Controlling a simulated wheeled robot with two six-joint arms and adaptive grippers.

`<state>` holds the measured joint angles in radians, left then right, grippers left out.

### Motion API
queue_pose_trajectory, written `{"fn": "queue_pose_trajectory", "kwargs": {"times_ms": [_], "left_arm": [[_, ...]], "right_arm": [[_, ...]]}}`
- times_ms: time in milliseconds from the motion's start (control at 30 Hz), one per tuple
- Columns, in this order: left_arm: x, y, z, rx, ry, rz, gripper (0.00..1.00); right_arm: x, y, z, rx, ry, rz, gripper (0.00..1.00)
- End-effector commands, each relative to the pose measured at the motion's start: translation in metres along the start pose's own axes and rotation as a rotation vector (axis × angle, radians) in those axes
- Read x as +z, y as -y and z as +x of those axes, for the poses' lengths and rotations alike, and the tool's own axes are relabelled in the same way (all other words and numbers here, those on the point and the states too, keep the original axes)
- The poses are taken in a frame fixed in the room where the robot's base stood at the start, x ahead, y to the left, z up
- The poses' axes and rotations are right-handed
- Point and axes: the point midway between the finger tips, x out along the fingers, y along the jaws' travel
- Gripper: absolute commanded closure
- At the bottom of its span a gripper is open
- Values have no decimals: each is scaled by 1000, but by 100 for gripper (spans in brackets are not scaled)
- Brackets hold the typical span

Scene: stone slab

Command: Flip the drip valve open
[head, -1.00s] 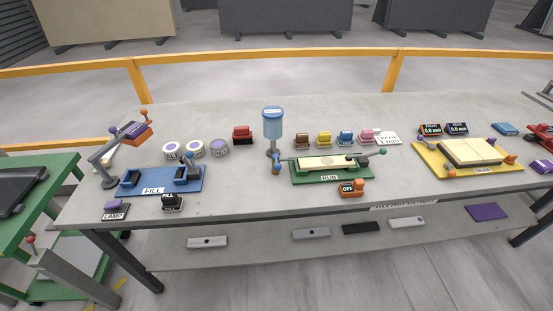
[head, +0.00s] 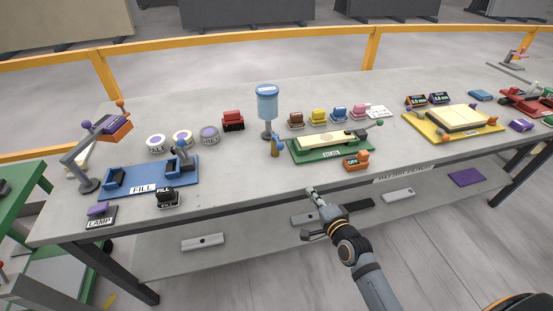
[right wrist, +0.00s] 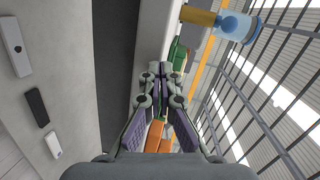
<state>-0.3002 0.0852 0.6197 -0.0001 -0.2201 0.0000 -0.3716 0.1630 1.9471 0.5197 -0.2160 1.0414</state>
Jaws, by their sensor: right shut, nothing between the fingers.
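The drip tank (head: 267,104), a clear blue cylinder with a pale blue lid, stands on a grey post on the bench. A small valve (head: 275,148) with a brass body and a blue top sits low in front of the post, beside the green RUN board (head: 330,158). My right gripper (head: 311,190) is shut and empty at the bench's front edge, below and right of the valve. The right wrist view shows its closed fingers (right wrist: 157,72), with the tank (right wrist: 236,26) and a brass-coloured part (right wrist: 198,16) at the upper right, apart from them. My left gripper is out of view.
An orange OFF switch (head: 356,160) stands close beyond my right gripper. The blue FILL board (head: 150,188) and black FILL switch (head: 167,198) are to the left. A red block (head: 233,120) stands left of the tank. Bare bench lies in front of the valve.

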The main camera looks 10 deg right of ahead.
Motion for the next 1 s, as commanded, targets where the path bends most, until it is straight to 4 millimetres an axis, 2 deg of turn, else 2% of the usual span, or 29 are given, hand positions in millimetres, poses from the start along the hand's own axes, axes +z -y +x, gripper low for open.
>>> {"fn": "queue_pose_trajectory", "kwargs": {"times_ms": [33, 100, 200, 467, 667, 767, 1000], "left_arm": [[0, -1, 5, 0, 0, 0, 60], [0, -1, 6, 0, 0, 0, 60], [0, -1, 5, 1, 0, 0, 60], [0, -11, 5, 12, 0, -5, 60], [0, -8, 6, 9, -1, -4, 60], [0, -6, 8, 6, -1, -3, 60], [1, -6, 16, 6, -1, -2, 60]], "right_arm": [[0, 21, -2, -54, 1, 53, 100], [-7, 47, -2, -139, -14, 171, 100], [-19, 61, -2, -216, -42, 293, 100], [-25, 66, -2, -253, -56, 349, 100], [-26, 66, 1, -253, -57, 346, 100], [-27, 69, 12, -254, -57, 345, 100], [-31, 79, 60, -254, -57, 345, 100]]}}
